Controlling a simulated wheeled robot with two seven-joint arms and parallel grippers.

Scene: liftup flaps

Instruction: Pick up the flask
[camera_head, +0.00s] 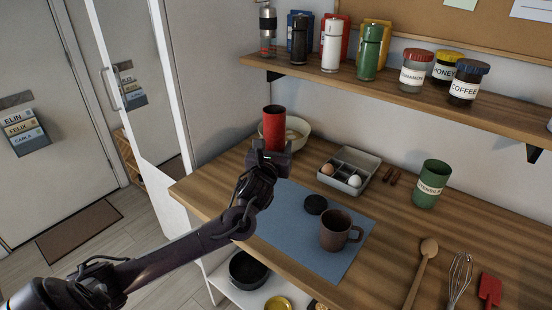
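A red flask (274,127) with a dark, open-looking top stands upright at the left part of the wooden counter, in front of a pale bowl. My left gripper (271,156) is at its lower part, with the fingers around it; the gripper looks shut on it. The flask's base is hidden by the gripper, so I cannot tell whether it touches the counter. A black round lid (315,204) and a brown mug (336,231) are on the blue mat (290,228). My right gripper is out of view.
A shelf (420,101) above holds several other flasks and jars. The pale bowl (297,125), an egg tray (341,180), a green utensil pot (431,185), a wooden spoon (421,272), a whisk (459,277) and a red spatula (490,288) are on the counter (395,225).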

